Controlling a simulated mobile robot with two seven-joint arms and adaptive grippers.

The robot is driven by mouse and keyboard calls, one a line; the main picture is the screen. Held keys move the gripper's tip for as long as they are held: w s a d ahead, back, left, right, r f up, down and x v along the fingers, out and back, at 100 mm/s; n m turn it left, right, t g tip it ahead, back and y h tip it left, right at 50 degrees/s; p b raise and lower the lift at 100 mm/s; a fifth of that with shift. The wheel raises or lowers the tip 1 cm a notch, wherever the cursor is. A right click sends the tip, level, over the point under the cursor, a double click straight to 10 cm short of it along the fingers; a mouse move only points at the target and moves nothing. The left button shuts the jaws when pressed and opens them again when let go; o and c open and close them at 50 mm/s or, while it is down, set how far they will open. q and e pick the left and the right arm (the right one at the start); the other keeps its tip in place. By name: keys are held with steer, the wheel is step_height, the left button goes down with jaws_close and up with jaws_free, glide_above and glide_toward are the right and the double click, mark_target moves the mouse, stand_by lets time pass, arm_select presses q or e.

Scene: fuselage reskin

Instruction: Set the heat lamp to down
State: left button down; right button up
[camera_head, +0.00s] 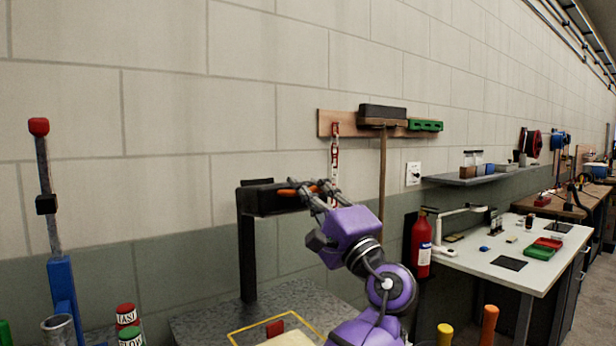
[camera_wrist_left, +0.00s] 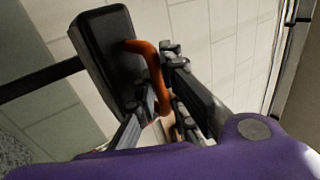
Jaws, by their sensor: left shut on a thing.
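The heat lamp has a black box-shaped head (camera_head: 268,200) on a black post (camera_head: 247,260), left of centre in the head view. The head sticks out sideways from the post's top, above the bench, and looks roughly level. An orange handle (camera_head: 287,192) is on the head; it shows larger as a bent bar in the left wrist view (camera_wrist_left: 152,68), beside the black head (camera_wrist_left: 106,50). My left gripper (camera_head: 308,191) is shut on the orange handle, and its fingers hide part of it. My right gripper is in neither view.
Below the lamp is a grey bench (camera_head: 200,328) with a yellow outline (camera_head: 250,331) and a red block (camera_head: 275,328). A red-topped lever (camera_head: 45,175) stands at left. A broom handle (camera_head: 382,180), a fire extinguisher (camera_head: 421,246) and a white table (camera_head: 530,262) are at right.

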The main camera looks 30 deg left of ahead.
arm_select(q)
step_height(320, 180, down, 3)
steer(key=shift+d+r+b, duration=0.1)
steer(key=shift+b, duration=0.4)
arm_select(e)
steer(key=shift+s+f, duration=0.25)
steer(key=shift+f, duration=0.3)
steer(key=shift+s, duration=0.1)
arm_select(q)
steer(key=c, duration=1.8)
jaws_free()
steer(key=shift+s+d, duration=0.1)
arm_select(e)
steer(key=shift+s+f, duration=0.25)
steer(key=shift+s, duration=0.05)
arm_select(q)
steer(key=v, duration=1.2)
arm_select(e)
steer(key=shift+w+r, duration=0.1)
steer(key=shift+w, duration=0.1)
